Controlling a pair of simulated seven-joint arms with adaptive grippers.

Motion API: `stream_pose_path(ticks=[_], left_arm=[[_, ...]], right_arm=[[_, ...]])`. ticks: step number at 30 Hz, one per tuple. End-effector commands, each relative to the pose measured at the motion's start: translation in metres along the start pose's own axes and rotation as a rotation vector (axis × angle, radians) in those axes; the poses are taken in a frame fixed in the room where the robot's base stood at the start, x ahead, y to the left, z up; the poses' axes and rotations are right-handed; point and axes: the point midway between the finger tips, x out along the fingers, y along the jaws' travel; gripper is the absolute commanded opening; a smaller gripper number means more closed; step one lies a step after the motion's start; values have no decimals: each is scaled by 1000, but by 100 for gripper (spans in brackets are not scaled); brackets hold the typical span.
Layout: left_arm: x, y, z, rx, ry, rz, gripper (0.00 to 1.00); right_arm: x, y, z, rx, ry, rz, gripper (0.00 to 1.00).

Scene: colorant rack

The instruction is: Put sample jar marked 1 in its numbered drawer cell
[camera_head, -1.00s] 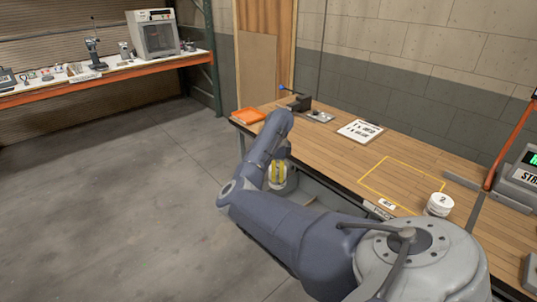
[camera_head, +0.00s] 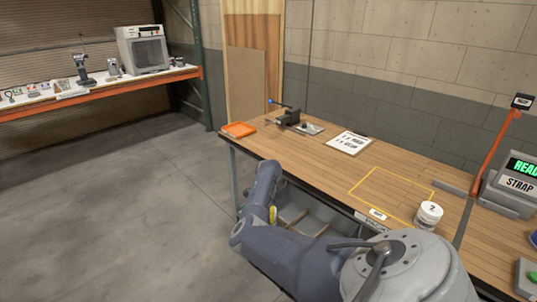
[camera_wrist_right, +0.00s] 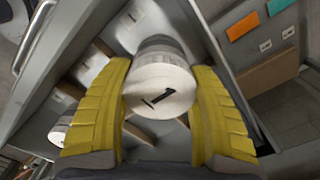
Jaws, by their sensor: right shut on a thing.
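The white jar marked 1 (camera_wrist_right: 160,92) is between the yellow fingers of my right gripper (camera_wrist_right: 160,80) in the right wrist view, its numbered lid facing the camera. My right gripper is shut on it. Behind the jar is the open grey drawer (camera_wrist_right: 82,75) with dividers and pale cell labels; whether the jar touches the drawer floor cannot be told. In the head view the drawer (camera_head: 325,217) is open below the bench, and my right arm hides part of it. A finger of my right gripper shows there only in part. My left gripper is not in view.
The white jar marked 2 (camera_head: 428,213) stands on the bench (camera_head: 310,150) near a yellow outlined rectangle. Another white jar (camera_wrist_right: 60,130) shows at the left in the wrist view. A clipboard (camera_head: 348,143), a vise (camera_head: 288,118) and an orange tray (camera_head: 238,130) lie farther back.

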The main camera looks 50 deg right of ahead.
Motion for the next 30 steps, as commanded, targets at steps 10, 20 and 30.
stream_pose_path(ticks=[10,20,30], left_arm=[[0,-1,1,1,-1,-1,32],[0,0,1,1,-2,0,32],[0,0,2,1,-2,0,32]], right_arm=[[32,0,0,-1,1,0,20],[34,0,0,0,0,0,20],[36,0,0,-1,0,1,80]])
